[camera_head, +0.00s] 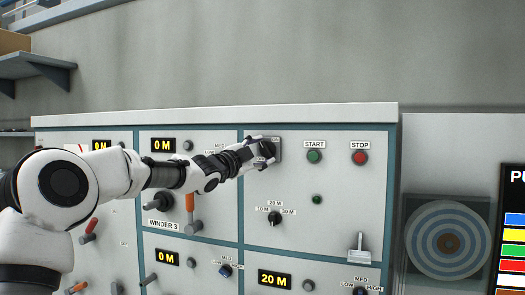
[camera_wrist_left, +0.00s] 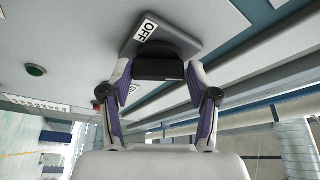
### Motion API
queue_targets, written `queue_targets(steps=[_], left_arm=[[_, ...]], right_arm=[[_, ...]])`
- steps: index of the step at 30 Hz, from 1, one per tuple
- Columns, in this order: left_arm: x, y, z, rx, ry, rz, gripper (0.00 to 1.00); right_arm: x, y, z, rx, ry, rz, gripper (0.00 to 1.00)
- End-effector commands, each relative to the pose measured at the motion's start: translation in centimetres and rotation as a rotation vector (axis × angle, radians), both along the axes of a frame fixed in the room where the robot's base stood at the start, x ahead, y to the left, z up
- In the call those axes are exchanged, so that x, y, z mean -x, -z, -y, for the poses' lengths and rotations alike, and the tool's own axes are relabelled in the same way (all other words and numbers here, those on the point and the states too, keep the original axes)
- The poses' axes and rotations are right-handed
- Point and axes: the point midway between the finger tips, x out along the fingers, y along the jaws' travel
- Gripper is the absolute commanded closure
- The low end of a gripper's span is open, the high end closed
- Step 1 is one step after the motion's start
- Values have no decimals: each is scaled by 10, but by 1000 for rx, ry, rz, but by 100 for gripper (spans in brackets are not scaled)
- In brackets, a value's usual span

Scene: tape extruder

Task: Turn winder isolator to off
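The isolator switch (camera_head: 274,142) is a dark knob on a grey plate at the upper left of the right-hand panel. In the left wrist view its grey plate (camera_wrist_left: 198,22) carries a white OFF label, and the black knob (camera_wrist_left: 158,68) stands out from it. My left gripper (camera_head: 264,151) is at the switch, and its fingers hide part of it. The knob's exact pointing direction is hard to tell. My right gripper is not in view.
A green START button (camera_head: 314,156) and red STOP button (camera_head: 360,157) sit right of the switch. Below are a rotary selector (camera_head: 274,218) and a lever (camera_head: 360,247). A WINDER 3 label (camera_head: 164,224) and an orange-handled lever (camera_head: 191,207) lie under my left arm.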

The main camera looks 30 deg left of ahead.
Motion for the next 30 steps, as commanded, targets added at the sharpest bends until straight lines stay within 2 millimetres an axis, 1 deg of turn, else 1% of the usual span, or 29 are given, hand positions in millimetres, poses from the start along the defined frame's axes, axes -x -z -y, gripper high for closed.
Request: queue_targets(steps=[1,4,12,17,23,30], left_arm=[[1,-4,-1,1,-2,8,79],[1,-5,-1,2,-2,10,79],[1,-6,-1,3,-2,12,79],[1,-6,-1,20,-1,18,79],[1,-4,0,91,1,38,79],[2,-1,0,258,2,79,79]], right_arm=[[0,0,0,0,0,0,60],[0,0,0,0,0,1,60],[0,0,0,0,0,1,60],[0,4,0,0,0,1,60],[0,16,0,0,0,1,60],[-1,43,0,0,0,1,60]])
